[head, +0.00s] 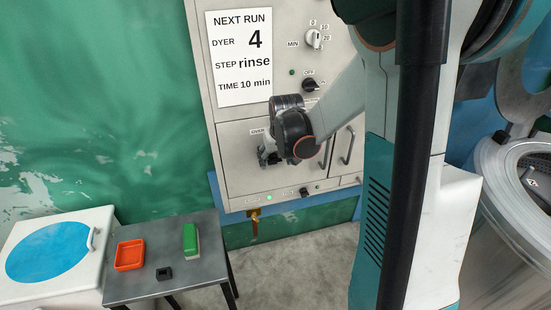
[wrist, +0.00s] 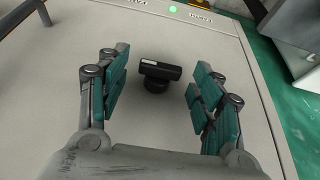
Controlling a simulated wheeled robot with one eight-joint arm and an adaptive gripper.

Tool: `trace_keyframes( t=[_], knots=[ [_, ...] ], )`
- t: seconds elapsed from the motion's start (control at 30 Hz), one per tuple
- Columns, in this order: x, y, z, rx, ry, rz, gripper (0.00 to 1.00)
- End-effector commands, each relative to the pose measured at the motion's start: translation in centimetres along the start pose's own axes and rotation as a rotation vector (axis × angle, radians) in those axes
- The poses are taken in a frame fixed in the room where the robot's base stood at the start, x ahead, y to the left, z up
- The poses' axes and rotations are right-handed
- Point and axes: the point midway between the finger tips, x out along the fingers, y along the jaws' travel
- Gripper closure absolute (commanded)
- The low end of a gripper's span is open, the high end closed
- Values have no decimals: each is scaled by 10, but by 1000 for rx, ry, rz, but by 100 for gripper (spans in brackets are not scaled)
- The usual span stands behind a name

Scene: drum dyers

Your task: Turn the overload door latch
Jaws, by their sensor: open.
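The overload door (head: 240,178) is a light grey panel low on the cabinet front; its label is partly hidden behind my gripper. Its latch (wrist: 160,74) is a black knob with a short bar across it, in the middle of the wrist view. The bar lies nearly level in that picture, slightly tilted. My gripper (wrist: 158,92) is open, with one teal-padded finger on each side of the latch and a visible gap on both sides. In the head view my gripper (head: 268,154) is in front of the door and hides the latch.
Vertical handles (head: 347,145) are right of the door. A selector knob (head: 310,85) and a dial (head: 314,38) sit above, beside the notice (head: 240,55). A green lamp (head: 268,197) is below. A side table (head: 185,285) holds an orange tray (head: 130,254) and a green block (head: 191,240).

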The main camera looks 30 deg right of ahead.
Motion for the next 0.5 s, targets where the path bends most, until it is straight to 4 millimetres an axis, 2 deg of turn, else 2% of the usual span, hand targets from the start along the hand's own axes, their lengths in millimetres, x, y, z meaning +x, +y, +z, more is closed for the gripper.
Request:
trace_keyframes(
  t=[0.13, 0.17, 0.33, 0.5],
  knots=[
    [0, 0, 0, 0, 0, 0, 40],
    [0, 0, 0, 0, 0, 0, 45],
    [0, 0, 0, 0, 0, 0, 83],
    [0, 0, 0, -1, 0, 1, 84]
  ],
)
